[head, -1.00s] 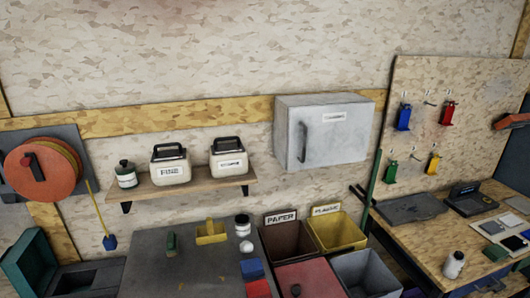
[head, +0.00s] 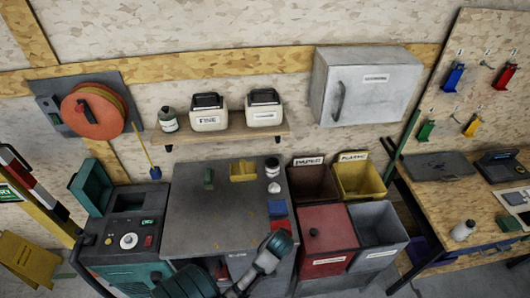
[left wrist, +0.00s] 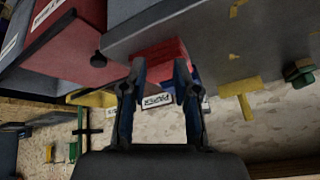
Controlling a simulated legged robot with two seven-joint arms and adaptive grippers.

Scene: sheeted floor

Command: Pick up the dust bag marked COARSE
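Two cream dust bags with black handles stand side by side on a wooden wall shelf in the head view. The left bag (head: 209,116) reads FINE. The right bag (head: 264,113) has a label too small to read surely. My left arm comes in at the bottom of the head view, low over the front of the grey bench, well below the shelf. My left gripper (left wrist: 158,75) shows in the left wrist view with its fingers apart and nothing held. A red block (left wrist: 160,52) lies beyond the fingertips. My right gripper is not in view.
The shelf (head: 226,134) also holds a small dark-topped jar (head: 168,120) at its left. A grey wall cabinet (head: 365,88) is right of the bags. The grey bench (head: 215,223) below carries small blocks and jars. Bins, including PAPER (head: 312,184), stand at its right.

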